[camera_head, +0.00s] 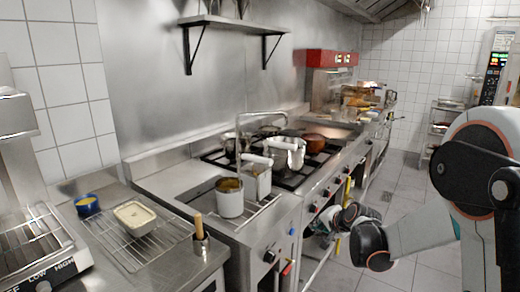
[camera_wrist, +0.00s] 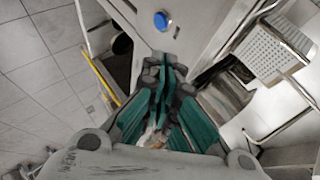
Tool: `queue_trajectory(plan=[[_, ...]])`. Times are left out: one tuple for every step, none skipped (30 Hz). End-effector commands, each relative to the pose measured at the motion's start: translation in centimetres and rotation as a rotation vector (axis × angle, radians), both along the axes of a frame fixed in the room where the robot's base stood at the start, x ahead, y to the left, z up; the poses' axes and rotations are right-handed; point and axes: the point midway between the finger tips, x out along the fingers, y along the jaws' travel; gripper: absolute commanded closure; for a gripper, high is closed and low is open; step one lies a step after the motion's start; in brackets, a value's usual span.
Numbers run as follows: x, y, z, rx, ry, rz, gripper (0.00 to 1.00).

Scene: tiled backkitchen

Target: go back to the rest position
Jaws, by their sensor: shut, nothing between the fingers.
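My gripper (camera_wrist: 162,75) shows in the wrist view with its teal fingers brought together and nothing between them. It hangs in front of the steel counter front, near a blue round knob (camera_wrist: 161,20). In the head view my arm comes in from the right and bends down to the left, with its wrist end low beside the front of the stove (camera_head: 318,192). The fingers are too small and too covered there to make out.
A steel pot (camera_head: 285,153) stands on the stove, and tall containers (camera_head: 230,204) stand in the fryer section. A wire rack (camera_head: 130,238) on the left counter holds a pale tub (camera_head: 134,216); a blue bowl (camera_head: 87,205) is beside it. Tiled floor (camera_head: 400,190) is open behind my arm.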

Motion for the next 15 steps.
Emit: queue_trajectory(plan=[[-1.4, 0.3, 1.4, -0.03, 0.003, 0.019, 1.0], [-2.1, 0.4, 2.2, -0.049, 0.005, 0.031, 1.0], [-3.1, 0.5, 3.1, -0.074, 0.008, 0.046, 1.0], [-3.9, 0.6, 3.8, -0.094, 0.01, 0.057, 1.0], [-4.7, 0.7, 4.4, -0.111, 0.012, 0.069, 1.0], [-5.8, 0.9, 5.3, -0.138, 0.013, 0.084, 1.0], [-6.6, 1.0, 5.9, -0.156, 0.015, 0.096, 1.0], [-7.5, 1.1, 6.4, -0.174, 0.017, 0.107, 1.0], [-8.6, 1.2, 7.1, -0.201, 0.02, 0.125, 1.0], [-9.5, 1.3, 7.6, -0.218, 0.023, 0.137, 1.0], [-10.4, 1.3, 8.1, -0.238, 0.025, 0.149, 1.0], [-11.6, 1.4, 8.7, -0.263, 0.028, 0.164, 1.0], [-12.5, 1.5, 9.1, -0.28, 0.029, 0.176, 1.0], [-13.4, 1.5, 9.5, -0.3, 0.031, 0.188, 1.0], [-14.7, 1.5, 10.0, -0.323, 0.034, 0.203, 1.0]])
